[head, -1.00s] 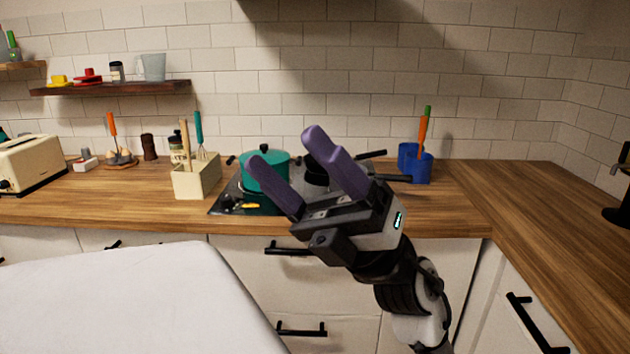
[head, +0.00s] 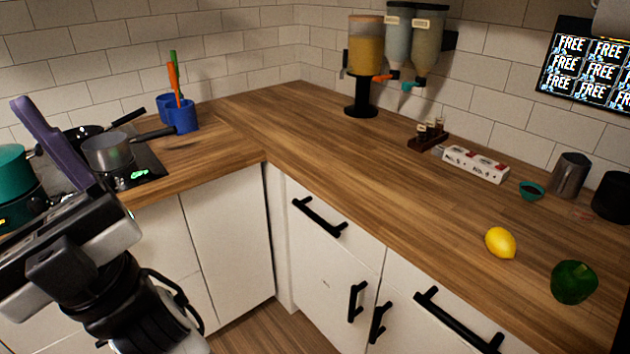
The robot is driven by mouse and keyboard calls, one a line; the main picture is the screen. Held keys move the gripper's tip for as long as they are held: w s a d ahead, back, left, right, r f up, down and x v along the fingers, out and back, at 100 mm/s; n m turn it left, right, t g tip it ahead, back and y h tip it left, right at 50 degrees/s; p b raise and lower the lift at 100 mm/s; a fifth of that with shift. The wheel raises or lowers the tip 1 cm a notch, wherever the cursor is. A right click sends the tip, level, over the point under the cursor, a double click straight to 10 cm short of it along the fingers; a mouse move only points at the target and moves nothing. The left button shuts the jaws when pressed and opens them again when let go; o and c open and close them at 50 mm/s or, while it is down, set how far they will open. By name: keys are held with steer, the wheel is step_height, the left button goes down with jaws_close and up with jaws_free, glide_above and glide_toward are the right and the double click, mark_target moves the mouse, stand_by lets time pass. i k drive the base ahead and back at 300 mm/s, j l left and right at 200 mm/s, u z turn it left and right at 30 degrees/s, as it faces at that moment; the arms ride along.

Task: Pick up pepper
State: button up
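A dark green bell pepper (head: 573,282) sits on the wooden counter (head: 375,180) at the lower right, near the counter's front edge. My gripper (head: 48,140) is at the left edge of the head view, far from the pepper and in front of the stove. One purple finger shows, standing alone with nothing against it. The other finger is cut off by the frame edge. The gap seems wide and I see nothing held.
A lemon (head: 500,243) lies just left of the pepper. Dispensers (head: 365,55) stand at the back. Cabinet handles (head: 458,322) stick out below. The counter's middle is clear.

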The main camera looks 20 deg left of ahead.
mark_target(572, 282)
steer(key=z, duration=2)
steer(key=k+j+u, duration=0.1)
steer(key=j, duration=1.25)
steer(key=k+j+u, duration=0.1)
steer(key=j, duration=1.2)
